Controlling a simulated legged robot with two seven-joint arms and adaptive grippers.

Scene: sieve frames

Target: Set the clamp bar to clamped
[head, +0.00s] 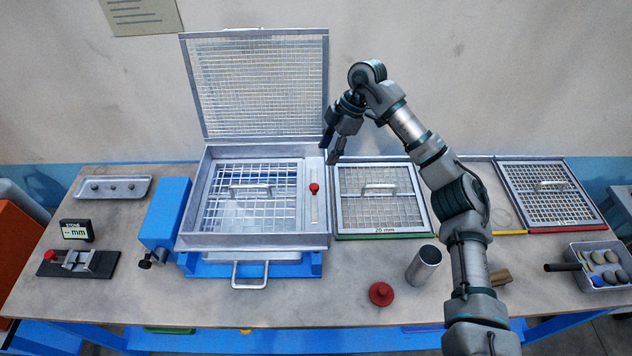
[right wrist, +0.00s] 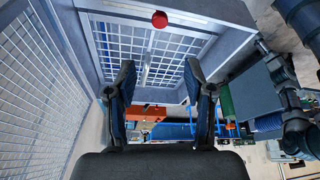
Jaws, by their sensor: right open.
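The clamp bar shows as a pale upright strip with a red knob (head: 314,189), inside the right side of the open metal sieve box (head: 190,215). The red knob also shows in the right wrist view (right wrist: 159,19), beyond the fingertips. My right gripper (head: 331,150) is open and empty, above the box's back right corner, behind the knob and apart from it. In the right wrist view its two fingers (right wrist: 160,80) stand wide apart with nothing between them. A sieve frame with a handle (head: 250,189) lies in the box. My left gripper is not in view.
The box's mesh lid (head: 258,85) stands open at the back, left of my right arm. A 20 mm sieve frame (head: 383,231) lies right of the box. A metal cup (head: 424,264) and a red knobbed piece (head: 381,293) stand in front. A blue block (head: 165,212) is at left.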

